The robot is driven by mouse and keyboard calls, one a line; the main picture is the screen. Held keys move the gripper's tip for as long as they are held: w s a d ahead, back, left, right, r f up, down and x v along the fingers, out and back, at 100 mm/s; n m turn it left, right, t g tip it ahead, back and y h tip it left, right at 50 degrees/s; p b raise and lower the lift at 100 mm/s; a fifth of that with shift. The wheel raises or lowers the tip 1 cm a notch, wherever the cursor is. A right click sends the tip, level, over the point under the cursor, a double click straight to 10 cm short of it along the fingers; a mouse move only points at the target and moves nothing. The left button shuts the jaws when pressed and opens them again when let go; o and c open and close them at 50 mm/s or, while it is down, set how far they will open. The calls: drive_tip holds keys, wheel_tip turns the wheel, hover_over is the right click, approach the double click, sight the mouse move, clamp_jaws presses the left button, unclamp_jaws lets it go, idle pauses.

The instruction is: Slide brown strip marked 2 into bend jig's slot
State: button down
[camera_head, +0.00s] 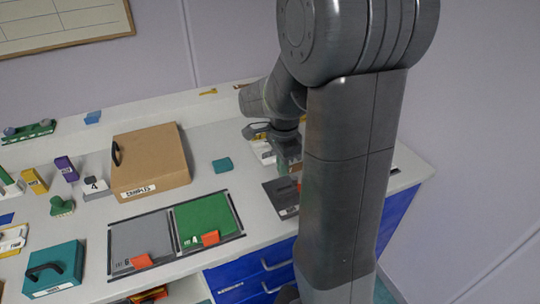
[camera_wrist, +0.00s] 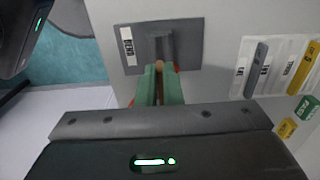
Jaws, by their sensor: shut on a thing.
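The bend jig is a dark plate (camera_wrist: 185,42) with a white label, seemingly "BEND", and a raised grey piece in its middle. In the head view the jig (camera_head: 280,197) lies near the bench's front edge, right of the green mat. My gripper (camera_wrist: 160,75), with green fingers, is shut on the brown strip (camera_wrist: 160,67); only a small brown end shows between the fingertips. The strip's end is close to the near side of the raised piece; I cannot tell if they touch. The strip's number and the slot's opening cannot be made out. In the head view my arm partly covers this spot.
A pale tray (camera_wrist: 238,85) with grey and yellow strips lies right of the jig in the wrist view. In the head view, grey (camera_head: 125,241) and green (camera_head: 190,237) mats with orange tags lie left of the jig. A cardboard box (camera_head: 150,162) stands behind them.

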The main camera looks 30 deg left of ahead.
idle(0.4)
drive_tip(key=shift+f+b, duration=1.85)
drive_tip(key=shift+f, duration=0.9)
drive_tip(key=shift+f+b, duration=0.45)
drive_tip(key=shift+f, duration=0.15)
drive_tip(key=c, duration=1.5)
unclamp_jaws()
drive_tip(key=shift+r, duration=0.1)
wheel_tip(320, 180, up, 14)
drive_tip(key=shift+f+p, duration=0.2)
drive_tip(key=shift+p, duration=0.2)
drive_tip(key=shift+f, duration=0.1)
